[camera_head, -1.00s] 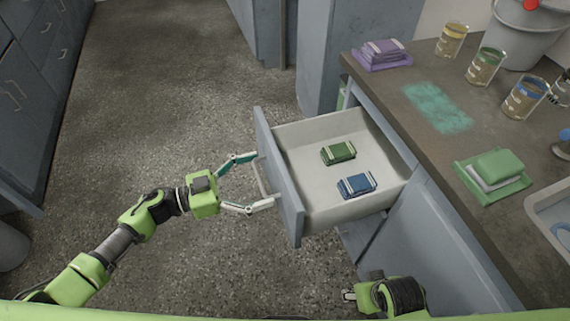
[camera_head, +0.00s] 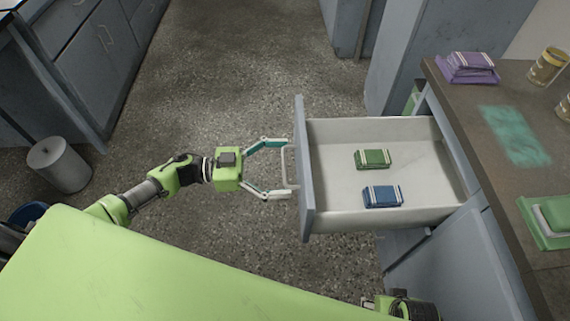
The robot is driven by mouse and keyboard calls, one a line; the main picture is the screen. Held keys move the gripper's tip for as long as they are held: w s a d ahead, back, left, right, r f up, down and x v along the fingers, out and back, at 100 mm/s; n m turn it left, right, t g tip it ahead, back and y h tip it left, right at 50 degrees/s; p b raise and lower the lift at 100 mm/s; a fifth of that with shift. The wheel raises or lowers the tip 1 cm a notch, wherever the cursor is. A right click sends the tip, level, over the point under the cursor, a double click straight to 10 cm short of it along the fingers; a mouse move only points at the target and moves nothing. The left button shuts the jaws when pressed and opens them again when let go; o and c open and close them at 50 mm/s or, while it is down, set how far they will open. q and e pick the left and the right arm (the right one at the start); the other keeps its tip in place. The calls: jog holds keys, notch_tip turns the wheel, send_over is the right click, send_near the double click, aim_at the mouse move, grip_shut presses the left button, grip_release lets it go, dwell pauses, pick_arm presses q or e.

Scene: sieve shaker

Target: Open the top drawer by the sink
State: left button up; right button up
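The top drawer (camera_head: 335,219) is pulled well out of the grey cabinet under the counter. A green packet (camera_head: 373,158) and a blue packet (camera_head: 383,196) lie inside it. The drawer's handle (camera_head: 286,167) is on its front panel. My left gripper (camera_head: 289,168) is at the handle, with its two fingers spread apart, one towards each end of the handle. I cannot tell if they touch the handle. My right gripper is not visible; only a part of that arm shows at the bottom right. The sink is out of view.
A grey bin (camera_head: 60,164) stands at the left. The floor between is clear.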

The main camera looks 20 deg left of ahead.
pick_arm(q)
jog(key=shift+a, duration=0.15)
jog(key=v, duration=1.1)
jog(key=shift+s+a, duration=0.15)
jog(key=shift+a, duration=0.2)
jog(key=shift+d, duration=0.1)
